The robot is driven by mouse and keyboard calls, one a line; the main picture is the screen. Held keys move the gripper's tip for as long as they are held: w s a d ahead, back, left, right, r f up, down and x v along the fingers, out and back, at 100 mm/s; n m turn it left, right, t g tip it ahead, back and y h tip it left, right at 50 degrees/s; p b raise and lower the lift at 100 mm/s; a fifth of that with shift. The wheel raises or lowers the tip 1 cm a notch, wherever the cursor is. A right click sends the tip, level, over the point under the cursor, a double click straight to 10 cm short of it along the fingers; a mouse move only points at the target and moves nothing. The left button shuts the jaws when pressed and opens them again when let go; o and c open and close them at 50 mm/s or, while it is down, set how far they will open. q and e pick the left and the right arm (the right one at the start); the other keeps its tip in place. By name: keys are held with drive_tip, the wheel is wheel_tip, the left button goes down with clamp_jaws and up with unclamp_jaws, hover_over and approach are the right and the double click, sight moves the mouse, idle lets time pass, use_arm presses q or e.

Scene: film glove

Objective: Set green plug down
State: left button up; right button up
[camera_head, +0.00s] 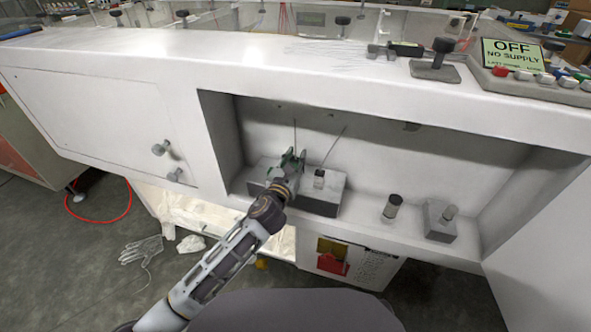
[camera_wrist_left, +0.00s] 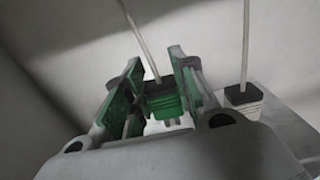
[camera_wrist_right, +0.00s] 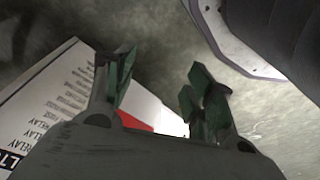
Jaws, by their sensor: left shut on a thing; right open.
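The green plug (camera_wrist_left: 163,102) sits between the jaws of my left gripper (camera_wrist_left: 152,92) in the left wrist view. A thin pale cord rises from its dark top, and small prongs show under it. In the head view my left gripper (camera_head: 290,160) reaches into the open recess of the white cabinet, over a grey block (camera_head: 325,200). The jaws mostly hide the plug there. I cannot tell whether the prongs touch anything. My right gripper (camera_wrist_right: 157,85) is open and empty in the right wrist view, with the floor and a printed label sheet (camera_wrist_right: 50,100) beyond it.
A dark plug (camera_head: 319,176) with its own cord sits on the grey block. Side walls and an upper ledge bound the recess.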

use_arm(q)
drive_tip(key=shift+f, duration=0.1)
idle(0.3)
drive_tip(key=shift+f, duration=0.25)
drive_tip(key=shift+f+b, duration=0.8)
drive_tip(key=shift+f, duration=0.7)
use_arm(e)
drive_tip(key=shift+a+r, duration=0.25)
drive_tip(key=shift+r, duration=0.95)
drive_tip(key=shift+a+r, duration=0.25)
drive_tip(key=shift+r, duration=0.95)
use_arm(q)
drive_tip(key=shift+f, duration=0.15)
drive_tip(key=o, duration=0.9)
drive_tip(key=shift+r, duration=0.2)
